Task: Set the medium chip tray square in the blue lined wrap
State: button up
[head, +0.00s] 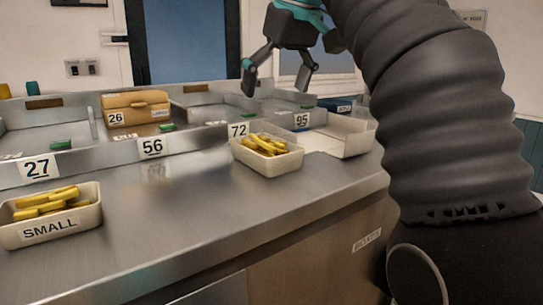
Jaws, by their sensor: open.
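A cream tray of yellow chips (267,160) stands on the steel counter near the middle, below the 72 sign; no size label is readable on it. A second cream tray (50,228), labelled SMALL and holding chips, stands at the front left. A pale, open, low-walled holder (347,143) lies right of the middle tray; I cannot make out a blue lining in it. A dark blue item (337,104) sits farther back on the right, partly hidden by my arm. My gripper (276,83) is open and empty, raised above the back of the counter, clear of the trays.
A steel divided rack with numbered signs 27 (38,168), 56 (152,147), 72 and 95 (302,120) runs along the back. The counter between the two chip trays (160,210) is clear.

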aim_at(265, 144)
jog(key=b+x, duration=0.1)
jog(key=x, duration=0.5)
jog(key=shift+f+b, duration=0.15)
jog(key=shift+b, duration=0.25)
jog(key=shift+d+b+x, duration=0.15)
jog(key=shift+b+x, duration=0.35)
jog(key=shift+x, duration=0.85)
jog(key=shift+d+b+x, duration=0.1)
jog(key=shift+b+x, duration=0.35)
jog(key=shift+x, duration=0.9)
jog(key=shift+s, duration=0.1)
jog(key=c, duration=1.2)
